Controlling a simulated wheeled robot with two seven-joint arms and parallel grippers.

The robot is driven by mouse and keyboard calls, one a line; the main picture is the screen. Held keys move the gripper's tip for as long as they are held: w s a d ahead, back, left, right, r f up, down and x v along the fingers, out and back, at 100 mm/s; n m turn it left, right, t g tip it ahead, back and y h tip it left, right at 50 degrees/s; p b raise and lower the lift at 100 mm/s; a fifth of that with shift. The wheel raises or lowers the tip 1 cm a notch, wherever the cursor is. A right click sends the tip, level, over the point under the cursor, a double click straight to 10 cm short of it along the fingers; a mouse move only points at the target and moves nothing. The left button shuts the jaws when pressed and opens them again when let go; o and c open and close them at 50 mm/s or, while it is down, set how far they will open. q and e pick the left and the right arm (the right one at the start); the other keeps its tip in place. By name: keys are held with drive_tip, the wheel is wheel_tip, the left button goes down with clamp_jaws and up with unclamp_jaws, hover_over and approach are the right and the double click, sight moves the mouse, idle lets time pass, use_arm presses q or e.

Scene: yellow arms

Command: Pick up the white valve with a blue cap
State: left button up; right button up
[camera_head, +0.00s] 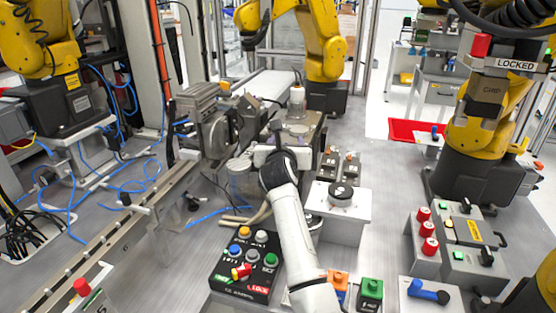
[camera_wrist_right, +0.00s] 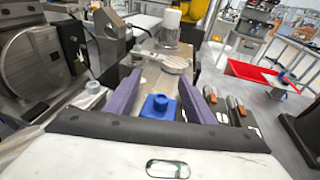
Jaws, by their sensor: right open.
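A blue cap (camera_wrist_right: 158,106), squarish with a round raised top, shows low between the fingers in the right wrist view. I take it for the valve's cap; its white body is not clear there. My right gripper (camera_wrist_right: 160,78) is open, with one purple finger on each side of the cap and gaps between. In the head view my white right arm reaches up from the bottom, and its dark wrist hides the cap. The right fingertips (camera_head: 274,130) are hard to make out there. My left gripper is not in view.
A metal machine (camera_head: 212,122) stands close on the left. A white-capped container (camera_head: 297,101) stands beyond the gripper. A black button panel (camera_head: 247,264) lies nearer. Yellow robot arms (camera_head: 325,45) stand around.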

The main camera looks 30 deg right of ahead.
drive_tip(key=shift+w+d, duration=0.1)
drive_tip(key=shift+r, duration=0.15)
drive_tip(key=c, duration=1.1)
drive_tip(key=shift+o, duration=0.2)
